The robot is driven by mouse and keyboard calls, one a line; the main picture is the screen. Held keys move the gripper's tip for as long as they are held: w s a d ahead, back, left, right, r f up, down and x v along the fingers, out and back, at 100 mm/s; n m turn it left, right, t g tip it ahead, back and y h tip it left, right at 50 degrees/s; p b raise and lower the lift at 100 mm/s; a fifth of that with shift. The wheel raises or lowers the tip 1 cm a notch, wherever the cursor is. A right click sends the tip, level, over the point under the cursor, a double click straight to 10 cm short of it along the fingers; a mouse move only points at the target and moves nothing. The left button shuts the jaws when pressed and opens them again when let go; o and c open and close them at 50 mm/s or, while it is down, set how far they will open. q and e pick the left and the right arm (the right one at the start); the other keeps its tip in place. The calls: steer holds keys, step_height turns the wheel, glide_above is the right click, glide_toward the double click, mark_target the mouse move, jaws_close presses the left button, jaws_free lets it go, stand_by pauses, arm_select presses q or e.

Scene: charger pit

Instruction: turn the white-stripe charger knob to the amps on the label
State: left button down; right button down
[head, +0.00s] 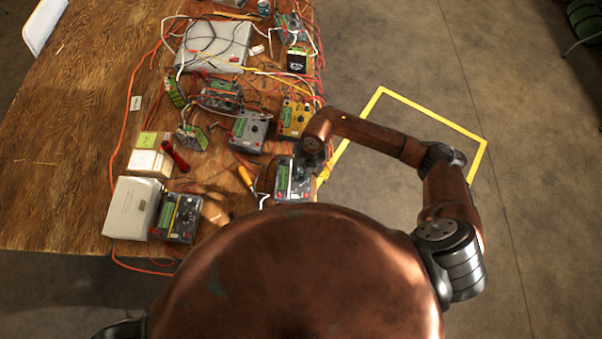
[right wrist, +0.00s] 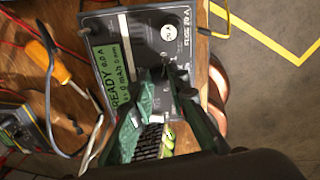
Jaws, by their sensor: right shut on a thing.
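A grey charger (head: 294,180) with a green display lies at the table's right edge, below my right gripper (head: 304,162). In the right wrist view the charger (right wrist: 121,32) shows a display (right wrist: 116,70) reading READY and 0.0 A. The knob's pointer and scale cannot be read. My left gripper is not in view.
Other chargers stand close by: a grey one (head: 249,131), a yellow one (head: 294,118) and one with a yellow stripe (head: 181,217). An orange screwdriver (right wrist: 64,72) and loose cables lie left of the held charger.

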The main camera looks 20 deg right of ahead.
steer(key=shift+m+p, duration=0.9)
steer(key=shift+m, duration=0.6)
steer(key=shift+w, duration=0.1)
steer(key=c, duration=1.8)
jaws_free()
steer(key=shift+c, duration=0.2)
step_height(320, 180, up, 12)
steer(key=d, duration=0.2)
steer(key=shift+d, duration=0.25)
steer(key=shift+f, duration=0.15)
